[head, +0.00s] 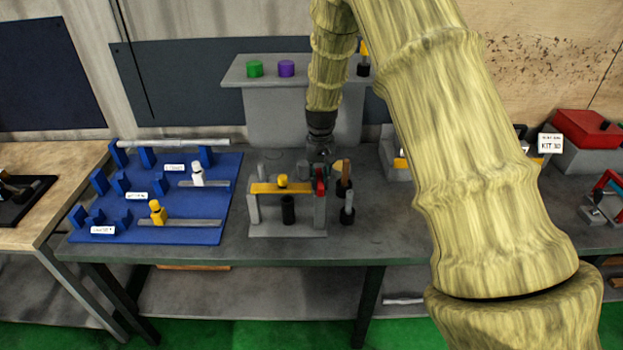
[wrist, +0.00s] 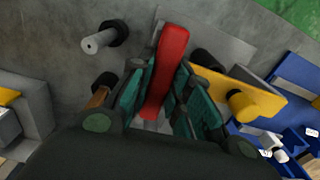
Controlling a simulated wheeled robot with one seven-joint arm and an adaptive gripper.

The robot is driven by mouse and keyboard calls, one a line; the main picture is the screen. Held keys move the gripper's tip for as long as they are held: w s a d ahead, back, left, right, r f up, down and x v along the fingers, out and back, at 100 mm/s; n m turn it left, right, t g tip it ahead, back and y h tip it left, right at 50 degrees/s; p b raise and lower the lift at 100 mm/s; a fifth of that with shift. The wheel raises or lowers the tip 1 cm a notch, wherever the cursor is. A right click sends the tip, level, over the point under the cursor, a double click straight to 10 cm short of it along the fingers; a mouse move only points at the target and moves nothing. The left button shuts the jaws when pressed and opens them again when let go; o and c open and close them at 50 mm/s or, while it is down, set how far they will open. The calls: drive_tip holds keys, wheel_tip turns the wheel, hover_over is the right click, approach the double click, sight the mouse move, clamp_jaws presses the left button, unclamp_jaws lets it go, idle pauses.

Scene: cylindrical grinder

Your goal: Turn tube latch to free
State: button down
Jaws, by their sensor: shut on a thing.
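The red latch (head: 320,187) sits at the right post of a grey fixture (head: 262,231) that carries a yellow bar (head: 262,188) with a yellow knob. In the wrist view the red latch (wrist: 170,62) lies lengthwise between the teal finger pads. My gripper (head: 319,168) comes down from above and is shut on the latch; in the wrist view my gripper (wrist: 162,95) covers the latch's near end. A black cylinder (head: 288,211) stands under the yellow bar. The latch's pivot is hidden.
Dark posts with lighter tops (head: 347,207) stand close right of the fixture. A blue board (head: 190,232) with holders, a grey tube and white and yellow knobs lies left. A grey shelf (head: 245,84) with green and purple cylinders stands behind. Bench front is clear.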

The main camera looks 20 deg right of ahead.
sight(320, 178)
drive_tip(key=shift+w+d+r, duration=0.1)
drive_tip(key=shift+w+r, duration=0.05)
drive_tip(key=c, duration=1.3)
unclamp_jaws()
wheel_tip(320, 178, up, 12)
drive_tip(key=shift+f, duration=0.1)
